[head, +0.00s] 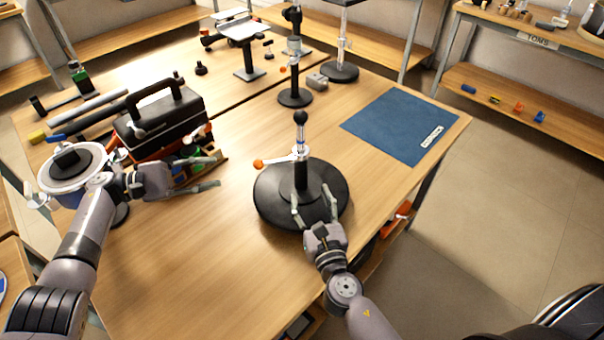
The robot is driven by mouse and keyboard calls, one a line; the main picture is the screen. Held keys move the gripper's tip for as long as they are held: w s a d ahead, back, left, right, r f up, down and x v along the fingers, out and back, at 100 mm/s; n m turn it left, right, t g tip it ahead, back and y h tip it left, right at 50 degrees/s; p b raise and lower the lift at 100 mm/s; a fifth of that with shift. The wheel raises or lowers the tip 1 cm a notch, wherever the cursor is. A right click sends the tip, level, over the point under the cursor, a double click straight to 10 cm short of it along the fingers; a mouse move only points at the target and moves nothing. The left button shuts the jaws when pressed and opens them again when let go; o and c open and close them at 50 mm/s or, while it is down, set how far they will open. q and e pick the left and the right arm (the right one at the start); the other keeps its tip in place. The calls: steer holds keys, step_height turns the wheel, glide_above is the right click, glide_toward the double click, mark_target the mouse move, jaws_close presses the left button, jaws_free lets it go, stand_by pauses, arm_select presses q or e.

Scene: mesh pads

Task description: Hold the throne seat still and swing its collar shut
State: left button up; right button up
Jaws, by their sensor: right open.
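The round black throne seat (273,205) lies on the table, with a dark upright post at its middle topped by a black ball. A pale metal collar (300,153) sits on the post. An orange-knobbed lever sticks out to the left at collar height. I cannot tell how far the collar stands open. My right gripper (311,190) is open over the seat's near side, in front of the post; contact with the seat is unclear. My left gripper (216,172) is open and empty, left of the seat and apart from it, pointing right.
A black toolbox (160,125) stands behind my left gripper, beside a tray of small parts. A blue mat (390,122) with a white label lies at right. Several stands on black bases (294,97) are at the back.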

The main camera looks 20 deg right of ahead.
mark_target(303, 177)
steer(key=w, duration=0.9)
steer(key=shift+w+d, duration=0.25)
steer(key=shift+d, duration=0.1)
steer(key=shift+c, duration=0.6)
jaws_close()
steer(key=c, duration=0.5)
jaws_free()
jaws_close()
